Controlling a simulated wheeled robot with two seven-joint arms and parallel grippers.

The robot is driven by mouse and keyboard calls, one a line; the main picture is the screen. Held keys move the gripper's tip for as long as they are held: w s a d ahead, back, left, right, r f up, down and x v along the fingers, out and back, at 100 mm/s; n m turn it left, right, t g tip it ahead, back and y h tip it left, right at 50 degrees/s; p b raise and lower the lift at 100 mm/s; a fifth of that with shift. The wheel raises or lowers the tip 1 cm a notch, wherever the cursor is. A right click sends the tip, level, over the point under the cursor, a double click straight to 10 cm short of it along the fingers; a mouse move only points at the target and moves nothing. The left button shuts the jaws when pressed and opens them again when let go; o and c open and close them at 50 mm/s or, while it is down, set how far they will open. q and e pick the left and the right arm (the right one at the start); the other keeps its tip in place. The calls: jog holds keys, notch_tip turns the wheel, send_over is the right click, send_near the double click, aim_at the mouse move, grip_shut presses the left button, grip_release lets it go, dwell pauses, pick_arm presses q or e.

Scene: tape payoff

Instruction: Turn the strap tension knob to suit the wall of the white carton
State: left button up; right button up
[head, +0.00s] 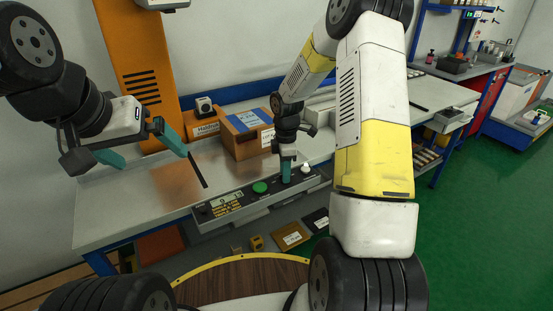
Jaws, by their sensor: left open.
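A control panel (232,205) runs along the front edge of the bench, with a green button (260,187) and a small white-topped control (306,168) at its right end. My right gripper (286,175) points down at the panel between these two. Its teal fingers overlap in this view, so I cannot tell their gap, and they hide whatever is under them; no tension knob can be made out. My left gripper (155,160) is open and empty above the left of the bench. A brown carton (238,143) with blue and white labels stands behind the panel. I cannot identify a white carton.
An orange column (140,75) rises behind the bench (110,205). A smaller brown box (201,129) stands left of the labelled carton. The bench's left part is clear. Small boxes (291,236) lie below the front edge. Shelving (465,45) stands at the right.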

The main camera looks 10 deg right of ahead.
grip_shut()
dwell(0.3)
jog(key=m, duration=0.4)
jog(key=shift+m, duration=2.3)
grip_release()
